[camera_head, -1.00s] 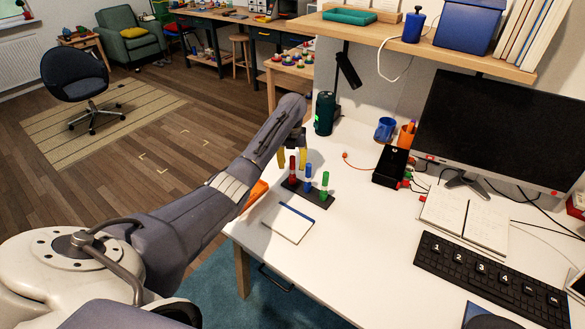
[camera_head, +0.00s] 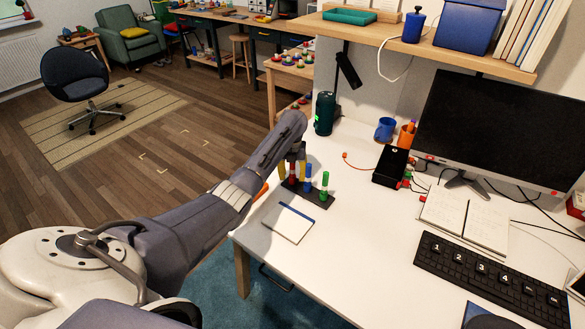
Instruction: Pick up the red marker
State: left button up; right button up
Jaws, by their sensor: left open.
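The red marker (camera_head: 292,174) stands upright in a small black holder (camera_head: 315,196) on the white desk. A blue marker (camera_head: 308,176) and a green marker (camera_head: 325,184) stand to its right in the same holder. My left gripper (camera_head: 292,171) points down over the red marker, its yellow-padded fingers apart. The red marker shows between the fingers, its top hidden by the gripper. I cannot tell whether a finger touches it. My right gripper is not in view.
A notepad (camera_head: 289,224) lies in front of the holder. A black box (camera_head: 391,167), a blue mug (camera_head: 385,129), an orange pen cup (camera_head: 406,136), a monitor (camera_head: 495,130) and a keyboard (camera_head: 485,273) stand further right. The desk right of the holder is clear.

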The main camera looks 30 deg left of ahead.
pick_arm(q)
grip_shut()
jog(key=shift+f, duration=0.1)
dwell(0.5)
